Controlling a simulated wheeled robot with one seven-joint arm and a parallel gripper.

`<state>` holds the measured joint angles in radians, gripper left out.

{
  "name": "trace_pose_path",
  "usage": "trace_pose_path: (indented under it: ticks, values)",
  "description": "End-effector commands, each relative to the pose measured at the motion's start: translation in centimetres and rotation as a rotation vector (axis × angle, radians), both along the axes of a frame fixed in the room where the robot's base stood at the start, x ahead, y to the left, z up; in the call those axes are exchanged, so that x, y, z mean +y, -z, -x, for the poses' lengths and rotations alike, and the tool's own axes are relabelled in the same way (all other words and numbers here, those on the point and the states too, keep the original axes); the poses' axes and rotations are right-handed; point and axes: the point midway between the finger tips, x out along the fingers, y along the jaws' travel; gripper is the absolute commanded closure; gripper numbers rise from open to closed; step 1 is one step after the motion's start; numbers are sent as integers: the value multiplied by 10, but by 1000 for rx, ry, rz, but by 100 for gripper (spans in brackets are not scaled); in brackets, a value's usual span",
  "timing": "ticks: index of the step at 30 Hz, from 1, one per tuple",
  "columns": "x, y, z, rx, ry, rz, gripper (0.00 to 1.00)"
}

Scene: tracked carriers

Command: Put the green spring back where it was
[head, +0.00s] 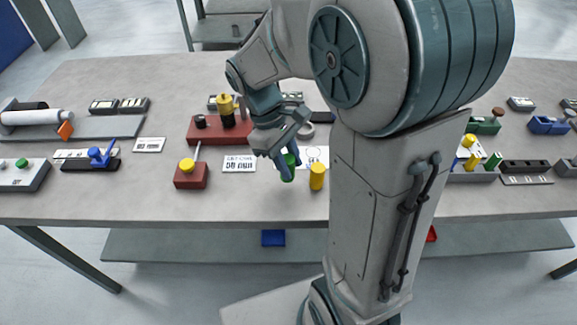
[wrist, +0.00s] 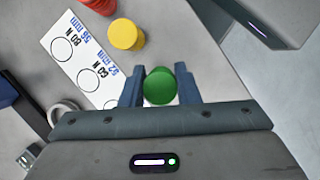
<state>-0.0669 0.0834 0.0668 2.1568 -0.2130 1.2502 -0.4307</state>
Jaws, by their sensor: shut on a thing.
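The green spring (wrist: 159,86) shows as a round green top between the two blue fingers of my gripper (wrist: 160,94) in the wrist view. My gripper is shut on it. In the head view the green spring (head: 288,174) hangs at the fingertips near the table's front edge, left of a yellow cylinder (head: 317,177). A white card (wrist: 84,60) with printed circles and "56 mm" and "52 mm" lies beside the gripper. In the head view this card (head: 318,154) is partly hidden behind the fingers. I cannot tell whether the spring touches the table.
The yellow cylinder (wrist: 126,35) and a red one (wrist: 101,3) stand upright along the card. A grey ring (wrist: 63,112) lies near its other side. A red block with a yellow knob (head: 190,174) and a printed card (head: 239,163) stand left. Bare table lies in front.

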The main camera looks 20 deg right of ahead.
Motion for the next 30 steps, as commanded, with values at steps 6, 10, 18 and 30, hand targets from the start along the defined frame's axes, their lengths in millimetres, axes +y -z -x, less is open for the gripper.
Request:
trace_pose_path:
  ticks: [6,10,18,30]
  values:
    - [0,26,1,3,-1,0,98]
    - [0,26,0,1,-1,0,98]
    - [0,30,1,2,-1,0,68]
    - [0,26,0,0,-1,0,49]
